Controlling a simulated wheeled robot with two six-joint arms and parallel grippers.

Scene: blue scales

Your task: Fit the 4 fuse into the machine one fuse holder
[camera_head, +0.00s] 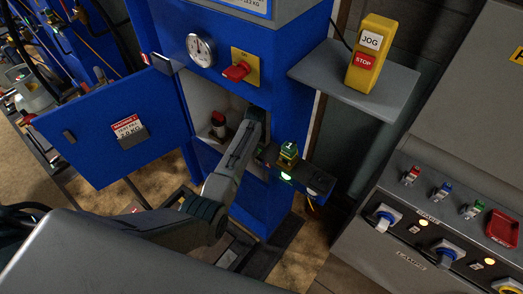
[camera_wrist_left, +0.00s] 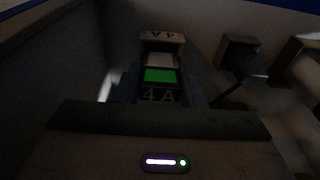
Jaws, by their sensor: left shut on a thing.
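The fuse (camera_wrist_left: 160,76) with a green face and a "4A" mark shows in the dark left wrist view, between the fingers of my left gripper (camera_wrist_left: 160,88), which is shut on it. Just beyond it is a pale block (camera_wrist_left: 162,38) with an upside-down "4A" mark; I cannot tell whether it is part of the fuse or of the holder. In the head view my left arm reaches into the open compartment (camera_head: 203,100) of the blue machine (camera_head: 170,22); its gripper and the fuse are hidden there. Whether the fuse touches a holder is unclear. My right gripper is out of view.
The machine's blue door (camera_head: 105,160) stands open at the left. A small dark shelf (camera_head: 318,182) with a yellow-green item marked "1" (camera_head: 287,155) juts out right of my arm. A red-topped part (camera_head: 218,122) stands inside the compartment. A grey panel (camera_head: 420,240) is at the right.

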